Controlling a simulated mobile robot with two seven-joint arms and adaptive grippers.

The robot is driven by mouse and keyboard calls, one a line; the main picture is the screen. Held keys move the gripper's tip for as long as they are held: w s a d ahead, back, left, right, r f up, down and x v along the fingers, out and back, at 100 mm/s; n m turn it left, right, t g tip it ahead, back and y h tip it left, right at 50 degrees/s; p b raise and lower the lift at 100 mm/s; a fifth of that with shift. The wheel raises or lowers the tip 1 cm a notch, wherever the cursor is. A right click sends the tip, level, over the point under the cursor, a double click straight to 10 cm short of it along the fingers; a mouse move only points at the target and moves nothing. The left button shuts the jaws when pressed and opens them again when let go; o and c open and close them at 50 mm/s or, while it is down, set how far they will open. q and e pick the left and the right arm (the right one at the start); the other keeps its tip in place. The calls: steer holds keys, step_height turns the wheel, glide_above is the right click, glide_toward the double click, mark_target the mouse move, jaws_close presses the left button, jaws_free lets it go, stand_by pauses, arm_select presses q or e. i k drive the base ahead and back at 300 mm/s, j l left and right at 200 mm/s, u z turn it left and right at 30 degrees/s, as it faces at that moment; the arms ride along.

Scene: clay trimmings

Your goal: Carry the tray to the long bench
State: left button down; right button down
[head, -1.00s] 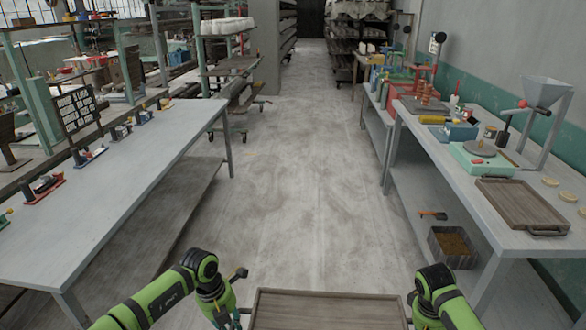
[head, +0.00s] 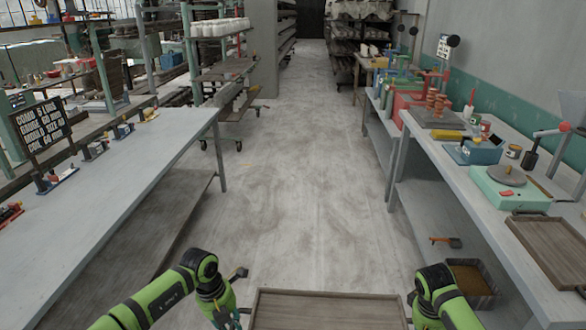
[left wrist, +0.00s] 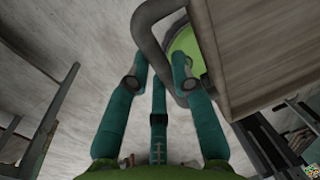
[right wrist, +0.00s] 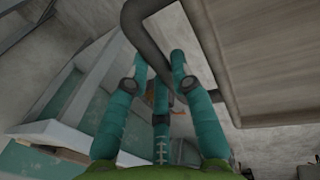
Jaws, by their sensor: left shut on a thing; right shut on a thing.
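The brown wooden tray (head: 325,310) is held level low in front of me, its near part cut off by the frame edge. My left gripper (head: 228,318) is shut on the tray's left handle, a dark bar that shows between the fingers in the left wrist view (left wrist: 155,60). My right gripper (head: 416,312) is shut on its right handle, seen in the right wrist view (right wrist: 155,62). A long grey bench (head: 125,170) runs along the left. Its near top is bare.
A lettered sign (head: 38,130) and small tools line the left bench's far side. The right bench (head: 470,200) holds another wooden tray (head: 555,245), a scale and coloured tools. A bin (head: 475,280) sits on its lower shelf. The aisle floor (head: 300,180) between is clear.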

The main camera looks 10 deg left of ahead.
mark_target(52, 239)
steer(key=i, duration=1.25)
steer(key=i+l+u, duration=0.15)
steer(key=i, duration=1.05)
steer(key=j+u, duration=0.2)
steer(key=u, duration=2.65)
steer(key=i, duration=1.4)
